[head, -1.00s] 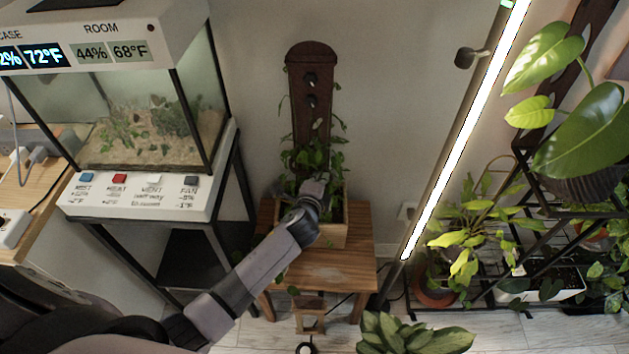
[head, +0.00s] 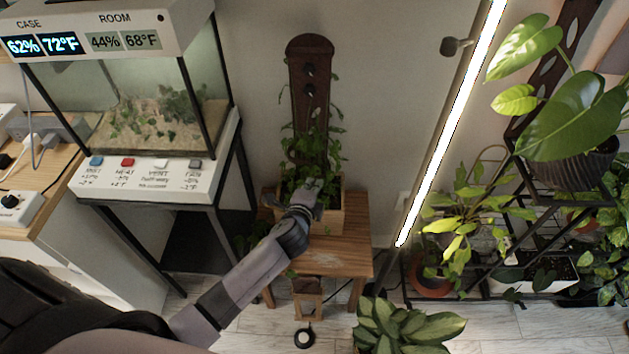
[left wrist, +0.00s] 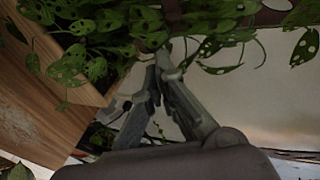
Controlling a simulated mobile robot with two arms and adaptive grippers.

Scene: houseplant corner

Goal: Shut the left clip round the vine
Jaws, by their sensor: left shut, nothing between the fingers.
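The vine (head: 300,178) grows in a wooden planter box (head: 331,220) on a small wooden table, with leaves climbing a tall dark wooden board (head: 309,110). Dark round fittings (head: 309,68) sit on the board's upper part; I cannot tell whether they are clips. The left clip cannot be made out. My left gripper (head: 311,187) is in front of the vine's lower leaves, above the box. In the left wrist view its fingers (left wrist: 163,60) meet at the tips, shut and empty, just below the hanging vine leaves (left wrist: 140,22). My right gripper is not in view.
A glass terrarium (head: 150,110) on a black stand is at left. A bright lamp tube (head: 450,130) leans at right, beside a black plant rack (head: 545,235). A leafy plant (head: 395,325) stands on the floor in front. The small table's top (head: 335,258) has bare room.

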